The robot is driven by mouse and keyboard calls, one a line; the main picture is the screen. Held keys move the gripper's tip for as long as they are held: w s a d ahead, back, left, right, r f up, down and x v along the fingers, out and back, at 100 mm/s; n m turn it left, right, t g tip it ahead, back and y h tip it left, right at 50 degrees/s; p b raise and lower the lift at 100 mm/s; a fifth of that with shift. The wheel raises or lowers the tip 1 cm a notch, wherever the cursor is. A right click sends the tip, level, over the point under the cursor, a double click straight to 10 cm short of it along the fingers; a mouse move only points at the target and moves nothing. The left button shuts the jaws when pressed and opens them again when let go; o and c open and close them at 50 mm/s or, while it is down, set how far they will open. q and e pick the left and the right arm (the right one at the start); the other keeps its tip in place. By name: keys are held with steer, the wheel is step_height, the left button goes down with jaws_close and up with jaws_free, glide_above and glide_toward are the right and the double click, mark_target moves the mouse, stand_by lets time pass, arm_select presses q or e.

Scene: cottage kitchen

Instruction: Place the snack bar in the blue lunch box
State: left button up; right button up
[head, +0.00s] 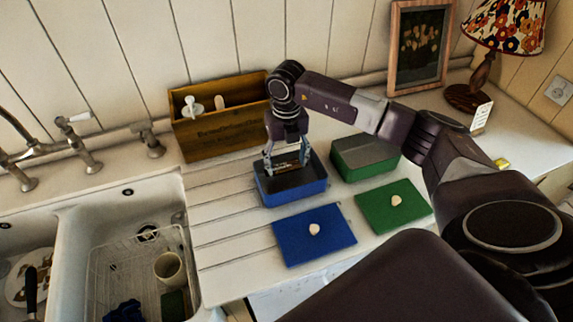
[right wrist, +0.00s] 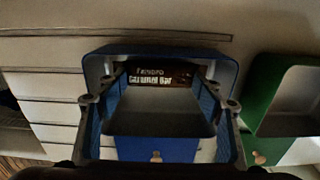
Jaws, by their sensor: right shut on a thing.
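The blue lunch box (head: 291,194) stands open on the counter's drainboard. It also shows in the right wrist view (right wrist: 110,51). My right gripper (head: 287,167) points down into the box's opening. It is shut on the snack bar (head: 286,168), a dark brown bar with pale lettering, which shows between the fingers in the right wrist view (right wrist: 152,78). The bar is level with or just inside the box opening; I cannot tell whether it touches the floor of the box. My left gripper is out of view.
A blue lid (head: 314,245) with a pale knob lies in front of the box. A green box (head: 366,166) and a green lid (head: 393,213) are at right. A wooden crate (head: 222,137) stands behind, and the sink (head: 60,220) is at left.

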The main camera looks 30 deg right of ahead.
step_height(320, 180, down, 2)
steer(key=shift+f, duration=0.25)
steer(key=shift+f, duration=0.1)
steer(key=o, duration=1.1)
steer(key=shift+o, duration=0.2)
